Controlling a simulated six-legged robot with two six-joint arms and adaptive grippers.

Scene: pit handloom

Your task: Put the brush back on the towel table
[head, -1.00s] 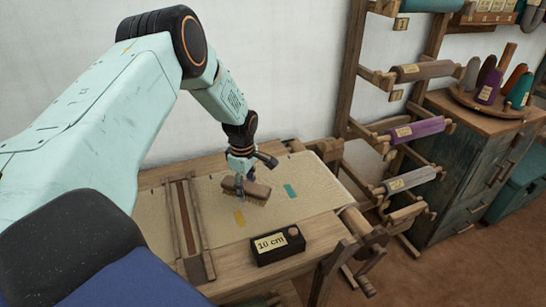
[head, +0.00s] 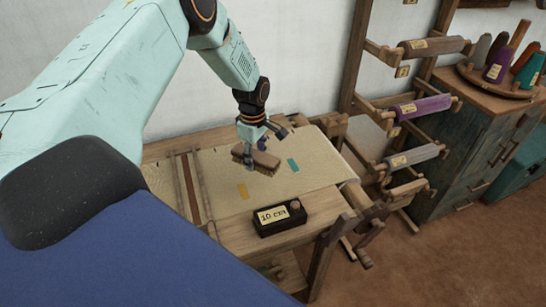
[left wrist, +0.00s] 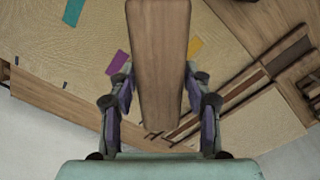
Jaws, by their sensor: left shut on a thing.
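A wooden brush (head: 257,158) with a brown back is held above the pale cloth (head: 222,182) on the wooden table-like frame. My left gripper (head: 254,147) is shut on the brush, its fingers on both sides of it. In the left wrist view the brush (left wrist: 158,65) stands between the two fingers and covers part of the cloth behind it. Its bristles are hidden there. I cannot make out which thing is the towel table. My right gripper is not in view.
A black box labelled 10 cm (head: 281,217) stands at the front edge. Teal (head: 292,165) and yellow (head: 243,190) patches lie on the cloth, and a purple patch (left wrist: 118,62) shows in the wrist view. A rack with a purple roll (head: 424,106) stands right, beside a cabinet (head: 462,140).

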